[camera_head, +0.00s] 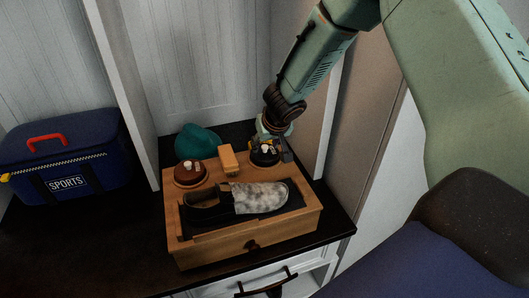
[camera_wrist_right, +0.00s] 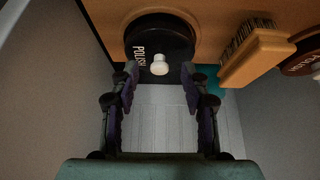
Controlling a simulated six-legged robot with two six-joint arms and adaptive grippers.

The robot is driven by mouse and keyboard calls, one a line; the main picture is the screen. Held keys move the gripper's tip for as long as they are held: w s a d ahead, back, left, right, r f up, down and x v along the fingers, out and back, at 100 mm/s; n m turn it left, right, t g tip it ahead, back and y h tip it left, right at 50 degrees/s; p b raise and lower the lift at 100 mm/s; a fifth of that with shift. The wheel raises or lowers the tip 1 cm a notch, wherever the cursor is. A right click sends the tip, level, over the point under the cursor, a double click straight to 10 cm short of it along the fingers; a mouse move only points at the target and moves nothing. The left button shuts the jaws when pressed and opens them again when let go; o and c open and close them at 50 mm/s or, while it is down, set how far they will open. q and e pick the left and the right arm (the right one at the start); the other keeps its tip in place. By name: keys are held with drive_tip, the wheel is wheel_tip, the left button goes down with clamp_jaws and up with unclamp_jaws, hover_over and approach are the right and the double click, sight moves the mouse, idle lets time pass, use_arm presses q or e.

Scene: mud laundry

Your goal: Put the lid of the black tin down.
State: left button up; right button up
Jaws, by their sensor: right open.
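The black tin (camera_head: 265,157) stands at the back right of the wooden box. In the right wrist view the black round lid (camera_wrist_right: 147,38) shows the word POLISH and a pale knob (camera_wrist_right: 159,65). The lid appears to lie on the tin; the tin's body is mostly hidden under it. My right gripper (camera_head: 271,144) is at the tin, coming from above and behind. In the right wrist view its two fingers (camera_wrist_right: 162,84) are apart, with the knob just beyond the tips and between them, seemingly untouched. My left gripper is not in view.
The wooden box (camera_head: 215,246) also carries a brown tin (camera_head: 190,174), a brush (camera_head: 228,160) and a shoe (camera_head: 240,197). A teal thing (camera_head: 198,139) is behind it. A blue sports bag (camera_head: 65,160) stands left on the dark top (camera_head: 120,245). A wall panel (camera_head: 318,120) is close on the right.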

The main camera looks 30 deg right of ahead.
sight(266, 147)
drive_tip(key=shift+w+d+f, duration=0.15)
drive_tip(key=shift+w+f, duration=0.15)
drive_tip(key=shift+f, duration=0.2)
drive_tip(key=shift+r, duration=0.15)
drive_tip(key=c, duration=0.3)
clamp_jaws()
wheel_tip(266, 147, up, 10)
drive_tip(key=p, duration=0.6)
drive_tip(key=s+a+r+n+g+y, duration=0.2)
drive_tip(key=s+a+n+y, duration=0.4)
drive_tip(key=s+a+n, duration=0.7)
drive_tip(key=s+a+r, duration=0.1)
drive_tip(key=s+a, duration=0.2)
drive_tip(key=a, duration=0.2)
drive_tip(key=shift+s+r+n, duration=0.2)
drive_tip(key=shift+s+n, duration=0.05)
drive_tip(key=shift+n, duration=0.15)
